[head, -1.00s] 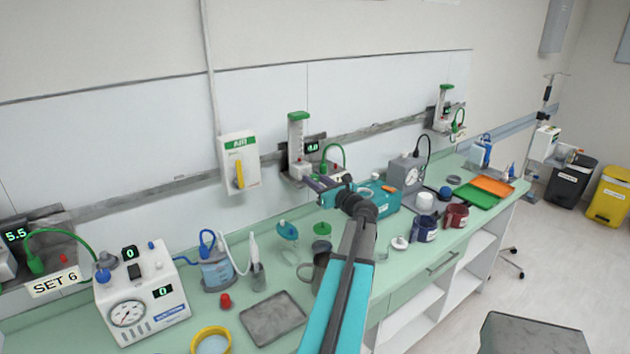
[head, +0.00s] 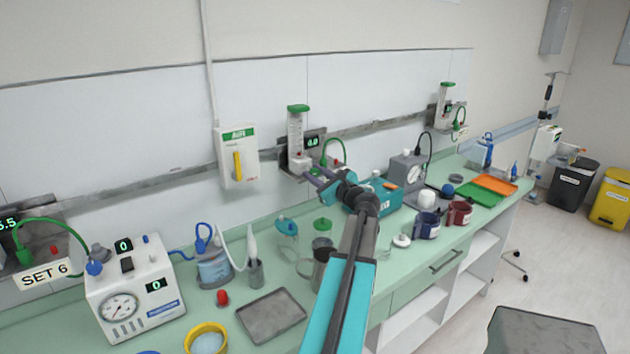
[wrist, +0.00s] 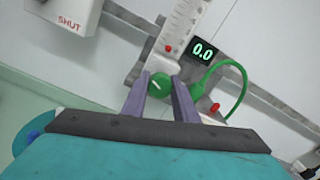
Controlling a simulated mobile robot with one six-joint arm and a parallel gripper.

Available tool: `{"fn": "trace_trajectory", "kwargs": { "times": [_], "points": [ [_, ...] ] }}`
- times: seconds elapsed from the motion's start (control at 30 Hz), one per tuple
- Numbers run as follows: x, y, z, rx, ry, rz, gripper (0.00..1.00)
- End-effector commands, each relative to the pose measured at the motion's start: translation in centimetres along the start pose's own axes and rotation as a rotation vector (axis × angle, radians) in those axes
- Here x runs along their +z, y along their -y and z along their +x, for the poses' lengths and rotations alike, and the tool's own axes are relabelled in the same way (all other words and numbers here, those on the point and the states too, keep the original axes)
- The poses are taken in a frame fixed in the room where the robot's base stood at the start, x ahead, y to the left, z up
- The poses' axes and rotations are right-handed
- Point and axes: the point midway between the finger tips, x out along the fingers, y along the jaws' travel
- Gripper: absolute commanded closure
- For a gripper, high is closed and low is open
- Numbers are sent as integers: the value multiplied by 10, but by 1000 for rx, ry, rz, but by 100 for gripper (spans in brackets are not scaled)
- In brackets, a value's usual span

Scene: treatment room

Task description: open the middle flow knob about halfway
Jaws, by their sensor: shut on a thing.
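The middle flowmeter (head: 297,130) is a clear tube with a green cap on the wall rail. It also shows in the wrist view (wrist: 186,24). Its green flow knob (wrist: 160,86), with a white mark, sits at the tube's foot. My gripper (wrist: 161,82) is shut on the knob, one purple finger on each side. In the head view my gripper (head: 312,176) reaches the meter's base, and the knob is hidden there. The display (wrist: 203,51) beside the tube reads 0.0.
A white AIR box (head: 237,158) with a yellow handle is on the wall to the left. A green hose (wrist: 235,75) loops close to the right of the knob. A teal box (head: 365,197) and cups stand on the bench (head: 420,262) below my arm.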

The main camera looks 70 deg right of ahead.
Motion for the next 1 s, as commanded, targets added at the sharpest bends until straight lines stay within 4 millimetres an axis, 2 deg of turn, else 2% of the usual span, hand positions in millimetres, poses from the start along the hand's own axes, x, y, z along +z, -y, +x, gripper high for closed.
{"fn": "trace_trajectory", "kwargs": {
  "times": [0.2, 0.57, 0.6, 0.67, 0.7, 1.0],
  "points": [
    [-2, 2, 0, -3, -1, -75, 96],
    [-1, 2, -1, -4, -2, -87, 96],
    [-1, 3, -1, -4, -2, -87, 69],
    [0, 2, -1, -4, -2, -86, 59],
    [-1, 2, -1, -3, -2, -86, 56],
    [-1, 0, 0, 2, -2, -86, 56]
  ]
}}
